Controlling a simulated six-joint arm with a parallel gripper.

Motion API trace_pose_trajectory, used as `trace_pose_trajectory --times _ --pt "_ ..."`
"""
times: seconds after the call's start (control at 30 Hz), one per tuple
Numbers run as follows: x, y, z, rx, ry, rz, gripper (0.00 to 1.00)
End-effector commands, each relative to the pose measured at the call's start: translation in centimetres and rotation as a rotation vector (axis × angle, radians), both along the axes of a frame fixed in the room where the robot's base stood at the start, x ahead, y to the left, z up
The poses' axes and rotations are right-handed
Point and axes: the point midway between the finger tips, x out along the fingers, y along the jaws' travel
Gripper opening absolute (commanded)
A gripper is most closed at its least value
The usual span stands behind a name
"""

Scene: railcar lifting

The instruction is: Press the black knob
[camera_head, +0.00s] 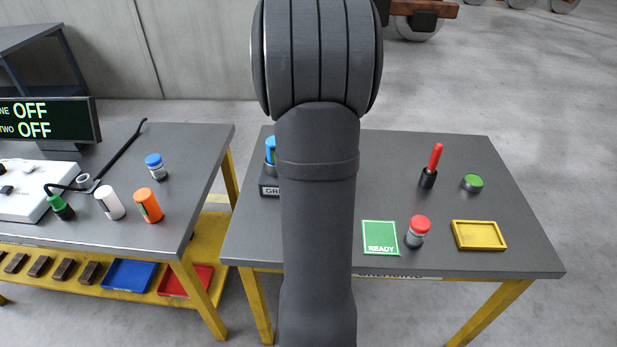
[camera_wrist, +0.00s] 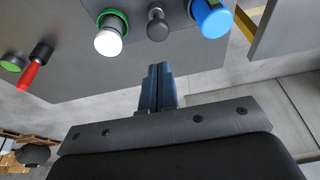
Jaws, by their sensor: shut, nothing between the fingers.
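The black knob (camera_wrist: 157,25) has a round dark cap on a stem and stands on the grey table top in the wrist view. It is between a white knob with a green ring (camera_wrist: 108,38) and a blue cylinder (camera_wrist: 212,17). My gripper (camera_wrist: 158,72) is shut and empty. Its fingertips appear just below the knob in the picture, with a visible gap between them. In the head view my arm hides the knob and the gripper.
The right table (camera_head: 460,262) also holds a red lever (camera_head: 433,165), a green button (camera_head: 472,183), a red-capped jar (camera_head: 417,231), a yellow tray (camera_head: 479,248) and a green READY card (camera_head: 380,238). The left table (camera_head: 205,147) holds bottles and a display (camera_head: 45,121).

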Motion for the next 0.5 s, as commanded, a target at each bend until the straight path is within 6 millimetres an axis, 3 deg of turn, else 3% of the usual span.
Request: trace_pose_trajectory --times 0.17,0.4,0.5 --pt "0.0 0.0 0.1 0.000 0.000 0.000 0.00" --pt "-0.2 -0.2 3.4 0.000 0.003 0.000 0.00" --pt "-0.2 -0.2 3.4 -0.001 0.006 0.001 0.00"
